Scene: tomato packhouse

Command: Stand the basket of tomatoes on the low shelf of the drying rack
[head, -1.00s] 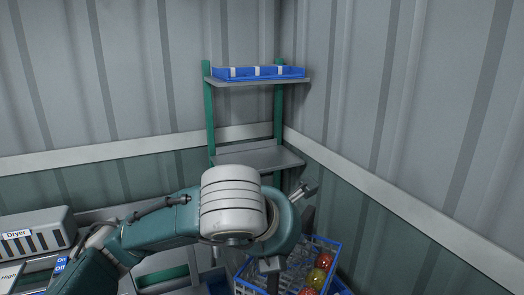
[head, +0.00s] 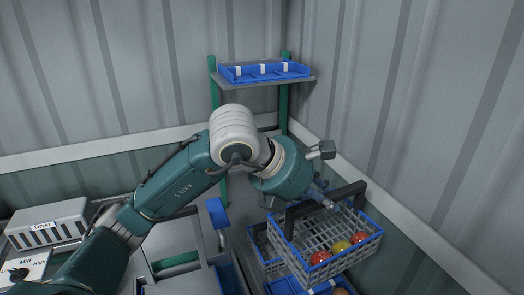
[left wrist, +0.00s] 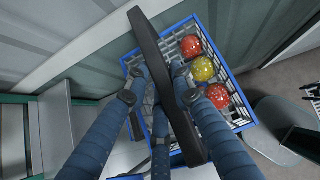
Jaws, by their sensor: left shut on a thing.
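The basket of tomatoes (head: 362,250) has grey mesh walls, a blue rim and a black handle (head: 347,194). It hangs slightly tilted at the lower right in the head view. Red and yellow tomatoes (head: 341,246) lie in it; they also show in the left wrist view (left wrist: 203,69). My left gripper (head: 318,199) is shut on the handle, its fingers around the black bar (left wrist: 150,35) in the left wrist view. The drying rack (head: 213,98) has green posts and a grey top shelf (head: 240,86). My arm hides most of its lower part. My right gripper is out of view.
A blue tray (head: 262,74) sits on the top shelf. Another mesh basket or crate (head: 262,250) and a blue crate (head: 282,287) are below and beside the held basket. A dryer panel (head: 45,226) stands at left. The corrugated wall (head: 440,130) is close on the right.

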